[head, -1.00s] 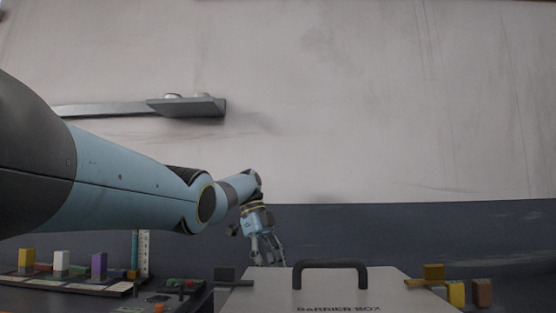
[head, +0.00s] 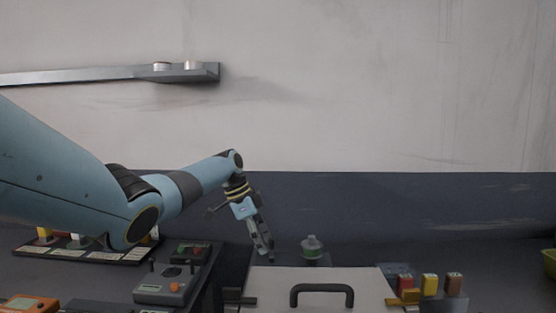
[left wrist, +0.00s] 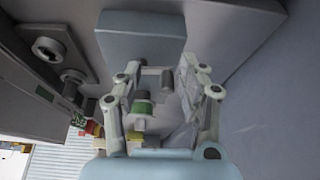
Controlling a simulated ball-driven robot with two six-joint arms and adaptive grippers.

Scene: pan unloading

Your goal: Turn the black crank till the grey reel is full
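My left gripper (head: 264,246) points down behind the grey box lid (head: 272,286) in the head view. In the left wrist view, its two fingers (left wrist: 160,72) stand apart and hold nothing that I can see. A small grey-and-green round piece (head: 311,247) stands just right of the gripper, behind the lid. A green-banded cylinder (left wrist: 143,107) shows between the fingers in the left wrist view, and I cannot tell whether it touches them. I cannot make out for sure which part is the black crank or the grey reel. My right gripper is not in view.
The lid has a black handle (head: 321,287). A grey control box (head: 166,284) and an orange device (head: 28,304) are at the left.

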